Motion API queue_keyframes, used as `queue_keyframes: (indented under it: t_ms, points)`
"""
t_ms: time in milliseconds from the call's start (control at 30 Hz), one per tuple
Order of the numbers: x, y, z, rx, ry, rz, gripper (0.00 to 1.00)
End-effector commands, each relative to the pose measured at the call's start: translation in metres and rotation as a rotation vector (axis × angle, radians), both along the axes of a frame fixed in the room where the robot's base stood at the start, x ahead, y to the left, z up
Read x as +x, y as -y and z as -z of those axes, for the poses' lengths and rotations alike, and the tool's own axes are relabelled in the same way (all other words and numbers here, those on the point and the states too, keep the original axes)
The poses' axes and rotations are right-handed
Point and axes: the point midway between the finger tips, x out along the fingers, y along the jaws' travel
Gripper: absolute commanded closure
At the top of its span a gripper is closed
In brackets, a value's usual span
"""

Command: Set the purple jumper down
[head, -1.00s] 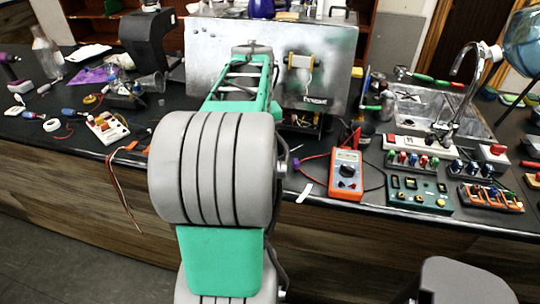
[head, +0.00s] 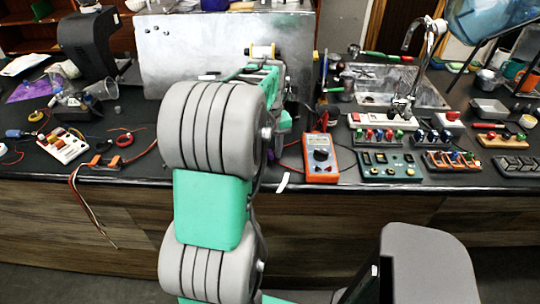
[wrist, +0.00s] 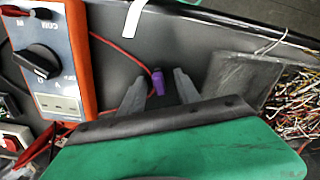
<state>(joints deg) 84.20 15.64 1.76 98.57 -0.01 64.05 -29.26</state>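The purple jumper (wrist: 157,83) shows as a small purple piece between the two grey fingers of my gripper (wrist: 159,76) in the wrist view. Dark gaps show between it and the fingers on both sides, so the gripper looks open around it. A red wire runs close by its upper end; I cannot tell if they are joined. The dark worktop lies behind it, and its height above that surface is unclear.
An orange multimeter (head: 320,158) stands right of my arm; it also shows in the wrist view (wrist: 48,60). A grey flat block (wrist: 245,80) and a heap of wire ends (wrist: 293,103) are right of the fingers. A metal panel (head: 200,50) stands behind. Terminal boards (head: 388,166) fill the right.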

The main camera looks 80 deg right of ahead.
Motion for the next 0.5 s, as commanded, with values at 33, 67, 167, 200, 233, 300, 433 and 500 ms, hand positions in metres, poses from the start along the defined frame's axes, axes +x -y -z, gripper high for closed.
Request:
queue_keyframes:
  t_ms: [33,67,167,200,233,300,433,500]
  points:
    - [-0.0002,0.0000,0.0000,0.000,0.000,0.001,0.61]
    - [-0.0003,0.0001,-0.0001,0.000,0.000,0.001,0.63]
    - [-0.0005,0.0002,-0.0002,0.000,0.000,0.001,0.72]
    - [-0.0005,0.0002,-0.0003,0.000,0.000,0.001,0.75]
    - [-0.0005,0.0002,-0.0003,0.000,0.000,0.001,0.77]
    - [-0.0006,0.0002,-0.0003,0.000,0.000,0.002,0.83]
    - [-0.0006,0.0002,-0.0004,0.000,0.000,0.002,0.94]
    - [-0.0007,0.0002,-0.0004,0.000,0.000,0.002,0.99]
